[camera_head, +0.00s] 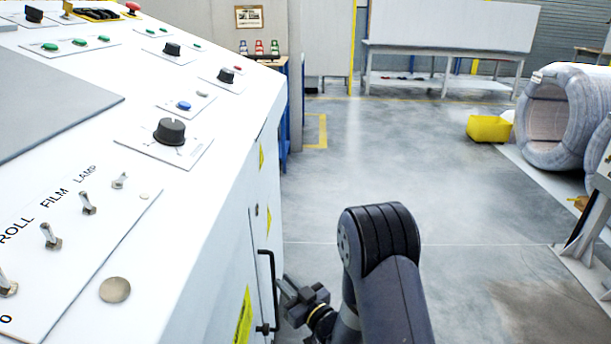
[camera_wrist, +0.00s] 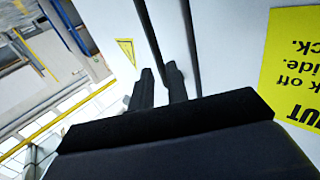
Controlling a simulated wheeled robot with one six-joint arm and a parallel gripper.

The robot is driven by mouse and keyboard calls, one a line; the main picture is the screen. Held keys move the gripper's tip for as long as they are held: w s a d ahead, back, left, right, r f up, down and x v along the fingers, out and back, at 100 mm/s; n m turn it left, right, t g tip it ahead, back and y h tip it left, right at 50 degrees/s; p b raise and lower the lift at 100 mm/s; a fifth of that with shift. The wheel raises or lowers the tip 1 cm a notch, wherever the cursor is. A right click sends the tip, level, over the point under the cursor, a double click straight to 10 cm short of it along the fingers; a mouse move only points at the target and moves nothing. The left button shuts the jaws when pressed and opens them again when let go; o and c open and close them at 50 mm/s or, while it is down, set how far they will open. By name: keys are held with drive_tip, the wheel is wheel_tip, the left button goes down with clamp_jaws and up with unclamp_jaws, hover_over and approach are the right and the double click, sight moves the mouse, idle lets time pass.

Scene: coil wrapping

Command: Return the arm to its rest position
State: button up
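My gripper (camera_head: 290,291) is low beside the front of the white control cabinet, in the lower middle of the head view. It is close to a black vertical door handle (camera_head: 274,275), just to its right; I cannot tell whether they touch. In the wrist view my gripper (camera_wrist: 160,74) points at the white panel. Its two dark fingers stand apart with a gap between them, and nothing is clearly held. A dark bar (camera_wrist: 150,28) runs down toward the fingertips. My arm is bent, its elbow in the lower middle of the head view.
The white control cabinet (camera_head: 215,215) with knobs and switches fills the left. A yellow label (camera_wrist: 292,65) is on the panel. A wrapped coil (camera_head: 552,110) and a yellow object (camera_head: 489,128) stand at right. The grey floor between is clear. A bench (camera_head: 440,47) stands at the back.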

sight(272, 270)
drive_tip(key=shift+b+x, duration=0.3)
drive_tip(key=shift+x, duration=2.75)
drive_tip(key=shift+s, duration=0.1)
